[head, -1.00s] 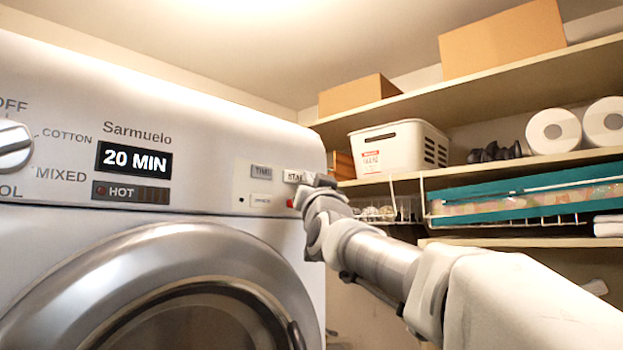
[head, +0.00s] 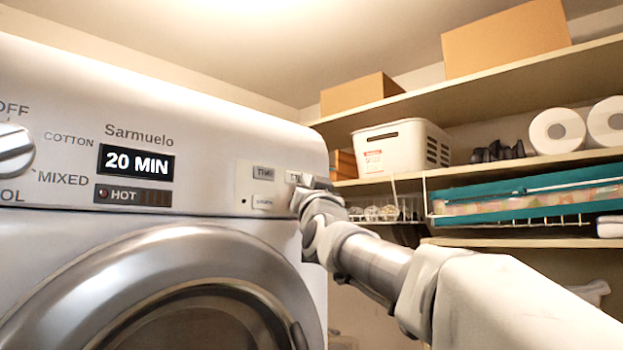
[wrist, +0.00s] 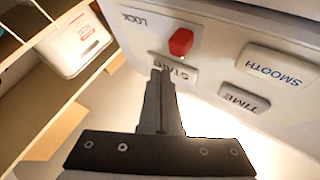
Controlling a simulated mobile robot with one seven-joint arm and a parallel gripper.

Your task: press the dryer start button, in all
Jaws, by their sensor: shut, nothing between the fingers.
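The dryer (head: 180,90) fills the left of the head view, its display (head: 136,162) reading "20 MIN" with "HOT" lit below. The start button (wrist: 180,72), a pale key marked START, shows upside down in the wrist view. In the head view only its left part (head: 293,177) shows beside my gripper (head: 308,184). My gripper is shut and empty, and its fingertips (wrist: 162,72) overlap the START key's edge in the wrist view. I cannot tell whether they touch it.
A red lock button (wrist: 181,42) sits close to START, with the TIME (wrist: 243,98) and SMOOTH (wrist: 274,66) keys beside. Shelves on the right hold a white basket (head: 400,147), a teal bin (head: 525,194) and paper rolls (head: 557,131).

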